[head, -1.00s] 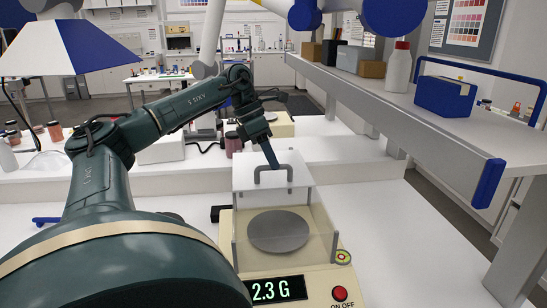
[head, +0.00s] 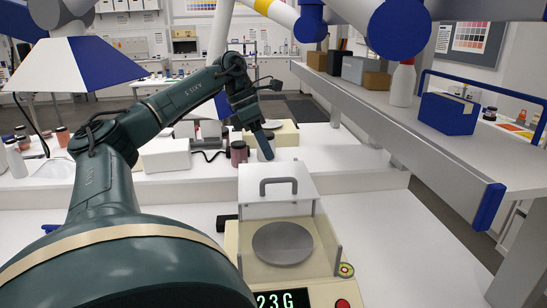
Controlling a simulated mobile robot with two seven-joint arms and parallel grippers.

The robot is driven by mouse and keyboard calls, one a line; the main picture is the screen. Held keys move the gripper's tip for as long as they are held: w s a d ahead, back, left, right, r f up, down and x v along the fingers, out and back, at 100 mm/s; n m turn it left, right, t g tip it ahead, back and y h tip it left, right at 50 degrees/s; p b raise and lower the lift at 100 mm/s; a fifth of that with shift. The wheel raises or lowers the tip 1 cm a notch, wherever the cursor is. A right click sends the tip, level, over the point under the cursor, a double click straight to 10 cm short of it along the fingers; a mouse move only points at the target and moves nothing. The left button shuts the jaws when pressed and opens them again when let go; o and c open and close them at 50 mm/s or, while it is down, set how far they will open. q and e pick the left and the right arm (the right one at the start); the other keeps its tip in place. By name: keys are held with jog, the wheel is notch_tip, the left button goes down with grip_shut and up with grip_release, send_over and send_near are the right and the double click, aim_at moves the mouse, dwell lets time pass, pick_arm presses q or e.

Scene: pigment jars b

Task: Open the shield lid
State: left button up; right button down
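The shield lid (head: 303,188) is a pale flat panel with a grey arched handle (head: 278,181). It lies at the rear of the balance's clear shield (head: 328,240), behind the round grey weighing pan (head: 282,244), which shows uncovered from above. My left gripper (head: 267,153) is just beyond the handle in the picture, apart from it, pointing down. Its fingers look narrow and overlap from this angle, so their opening cannot be told. Nothing shows held. My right gripper is not in view.
The balance (head: 318,292) has a display and a red button in front. A grey shelf (head: 400,125) with boxes and a white bottle runs along the right.

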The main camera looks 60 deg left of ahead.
pick_arm(q)
jog(key=v, duration=0.6)
jog(key=shift+r, duration=0.35)
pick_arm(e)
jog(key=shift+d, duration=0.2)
pick_arm(q)
jog(key=shift+s+a, duration=0.1)
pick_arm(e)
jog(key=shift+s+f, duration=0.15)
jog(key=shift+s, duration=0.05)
